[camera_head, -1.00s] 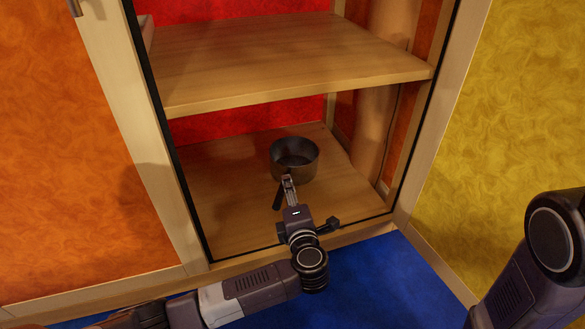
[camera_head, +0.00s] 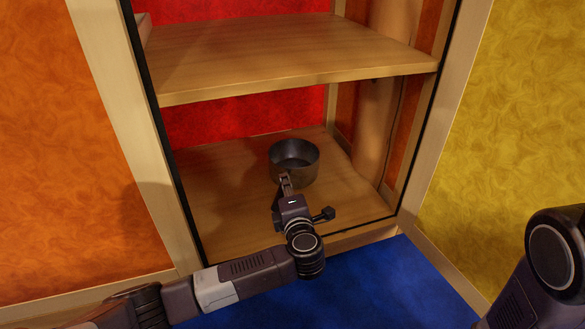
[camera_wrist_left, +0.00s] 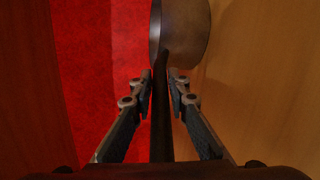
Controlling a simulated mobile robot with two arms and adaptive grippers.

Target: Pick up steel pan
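The steel pan (camera_head: 294,165) is a dark, round, deep pan on the lower shelf of the cabinet, its handle pointing toward the front. My left gripper (camera_head: 285,182) is at the handle, just in front of the pan's wall. In the left wrist view the dark handle (camera_wrist_left: 161,115) runs between the two fingers (camera_wrist_left: 160,76), whose tips press close on both sides of it. The pan's body (camera_wrist_left: 185,30) is beyond the tips. In the head view my gripper hides most of the handle. My right gripper is out of view.
The lower shelf (camera_head: 225,205) is otherwise bare. The cabinet's side posts (camera_head: 130,130) flank the opening. Blue floor (camera_head: 380,285) lies in front.

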